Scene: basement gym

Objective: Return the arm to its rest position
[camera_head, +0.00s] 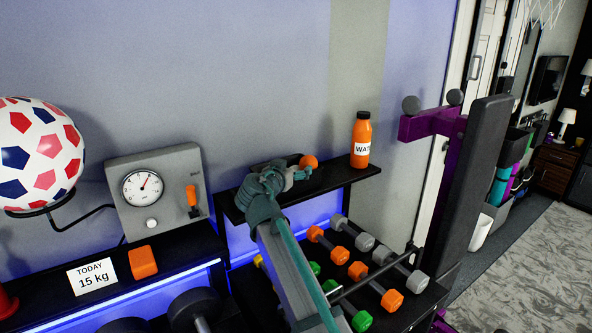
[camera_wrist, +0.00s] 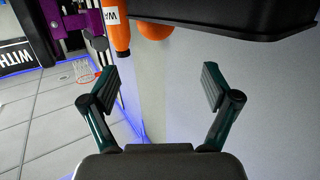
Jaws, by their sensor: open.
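My arm reaches up from the bottom of the head view, and my gripper (camera_head: 298,174) is at the black wall shelf (camera_head: 335,178). In the wrist view my gripper (camera_wrist: 162,85) has its two fingers spread wide with nothing between them. An orange ball (camera_head: 309,161) shows just behind the fingertips in the head view. In the wrist view the ball (camera_wrist: 155,30) lies beyond the fingers, apart from them. My wrist hides part of the shelf.
An orange water bottle (camera_head: 361,142) stands on the shelf's right end. Dumbbells (camera_head: 360,271) fill the rack below. A purple-armed machine (camera_head: 425,124) stands to the right. A gauge box (camera_head: 158,190), an orange block (camera_head: 143,262) and a "15 kg" card (camera_head: 93,277) are at left.

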